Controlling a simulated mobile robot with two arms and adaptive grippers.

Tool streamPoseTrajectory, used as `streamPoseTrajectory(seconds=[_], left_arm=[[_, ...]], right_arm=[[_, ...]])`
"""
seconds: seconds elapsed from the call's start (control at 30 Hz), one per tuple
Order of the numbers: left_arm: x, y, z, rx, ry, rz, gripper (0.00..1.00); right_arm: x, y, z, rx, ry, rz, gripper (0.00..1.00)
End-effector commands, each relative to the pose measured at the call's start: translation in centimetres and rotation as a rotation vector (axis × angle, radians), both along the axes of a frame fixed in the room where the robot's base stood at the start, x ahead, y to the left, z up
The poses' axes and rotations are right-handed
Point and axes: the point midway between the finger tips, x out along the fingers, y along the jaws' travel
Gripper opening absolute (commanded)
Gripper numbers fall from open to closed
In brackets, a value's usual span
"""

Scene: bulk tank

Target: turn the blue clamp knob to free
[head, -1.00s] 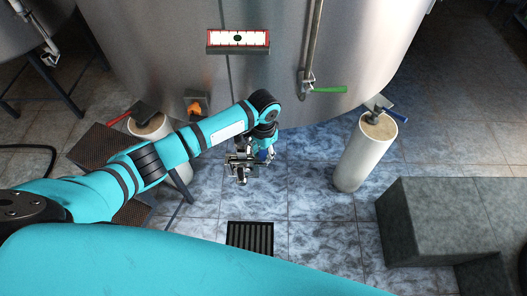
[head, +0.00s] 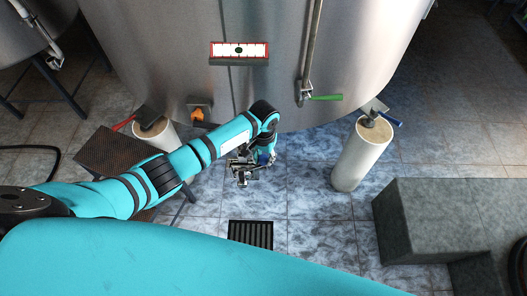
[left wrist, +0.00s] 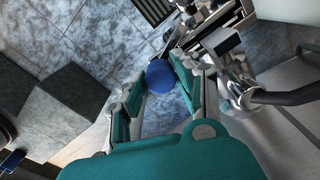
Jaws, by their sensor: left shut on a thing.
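The blue clamp knob (left wrist: 160,76) shows in the left wrist view as a round blue cap between my left gripper's fingertips (left wrist: 160,84). The fingers lie on both sides of it, and the gripper is shut on it. In the head view my left gripper (head: 245,168) is in front of and below the big steel tank, and a bit of the blue knob (head: 264,158) shows beside it. The rest of the knob and its clamp are hidden there by my arm and gripper. I cannot tell the knob's turn angle. My right gripper is not in view.
The tank (head: 400,60) carries a red-framed display (head: 239,50), a green valve handle (head: 326,97) and an orange knob (head: 197,115). Pale pillars with a blue handle (head: 390,118) and a red handle (head: 124,122) flank it. Grey blocks (head: 440,220) stand right. A floor grate (head: 250,234) lies in front.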

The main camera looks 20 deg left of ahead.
Motion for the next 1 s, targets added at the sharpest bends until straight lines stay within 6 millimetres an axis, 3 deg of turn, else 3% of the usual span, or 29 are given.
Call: streamPoseTrajectory(seconds=[0.03,0.4,1.0], left_arm=[[-0.1,-0.1,0.6,-0.001,0.002,0.046,0.00],[-0.1,-0.1,0.4,0.000,0.004,0.398,0.00],[0.0,0.0,0.2,0.001,0.001,0.946,0.00]], right_arm=[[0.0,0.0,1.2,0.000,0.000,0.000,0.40],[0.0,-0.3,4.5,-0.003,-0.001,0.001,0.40],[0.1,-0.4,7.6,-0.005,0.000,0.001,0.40]])
